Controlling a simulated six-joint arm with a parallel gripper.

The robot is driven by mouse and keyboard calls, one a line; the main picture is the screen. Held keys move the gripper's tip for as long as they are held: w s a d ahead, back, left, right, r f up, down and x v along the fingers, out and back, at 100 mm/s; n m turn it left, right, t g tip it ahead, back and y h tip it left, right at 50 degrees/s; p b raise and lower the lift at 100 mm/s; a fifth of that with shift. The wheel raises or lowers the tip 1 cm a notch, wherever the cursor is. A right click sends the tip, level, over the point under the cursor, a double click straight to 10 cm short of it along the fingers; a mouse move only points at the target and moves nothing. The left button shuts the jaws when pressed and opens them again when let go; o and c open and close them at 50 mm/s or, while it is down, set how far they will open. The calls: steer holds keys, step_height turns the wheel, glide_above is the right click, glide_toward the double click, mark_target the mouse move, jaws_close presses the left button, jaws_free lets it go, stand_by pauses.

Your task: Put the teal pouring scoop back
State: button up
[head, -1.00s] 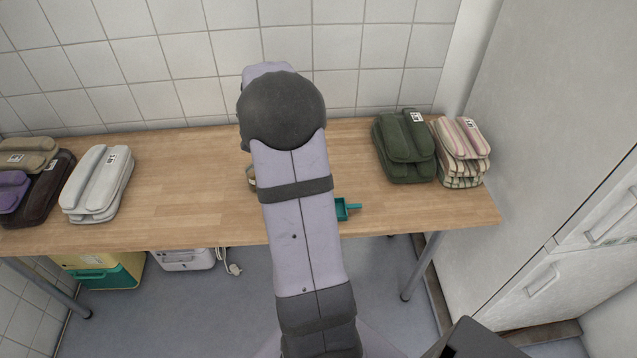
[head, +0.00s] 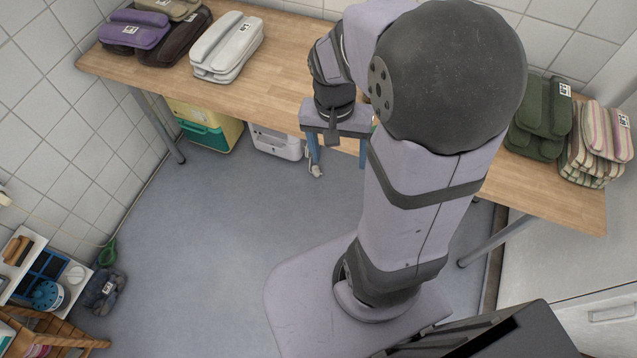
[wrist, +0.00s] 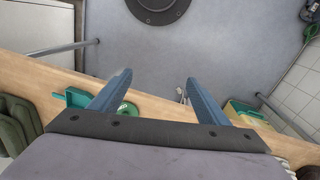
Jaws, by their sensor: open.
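The teal scoop (wrist: 76,97) lies on the wooden table in the wrist view, left of my gripper's left finger. In the head view my arm hides it. My gripper (head: 338,166) is open and empty, fingers pointing down near the table's front edge in the head view. In the wrist view the gripper (wrist: 158,78) has its two blue fingers wide apart, with table edge and floor between them. A round green item (wrist: 127,108) sits beside the left finger, partly hidden by it; I cannot tell what it is.
The table (head: 270,85) carries purple and brown bundles (head: 150,30), a white bundle (head: 227,47), green bundles (head: 541,117) and striped bundles (head: 598,145). A yellow-green box (head: 205,125) and a white box (head: 275,142) stand underneath. A white organiser (head: 15,283) stands lower left.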

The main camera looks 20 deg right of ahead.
steer(key=s+a+f+n, duration=0.1)
steer(key=s+a+n, duration=0.3)
steer(key=a+n, duration=0.3)
steer(key=shift+s+f+y, duration=0.15)
steer(key=shift+s+y, duration=0.2)
steer(key=shift+y, duration=0.05)
step_height(320, 180, up, 8)
steer(key=r+p, duration=0.1)
steer(key=p, duration=0.8)
step_height(320, 180, down, 21)
steer(key=b, duration=2.1)
steer(key=shift+f, duration=0.2)
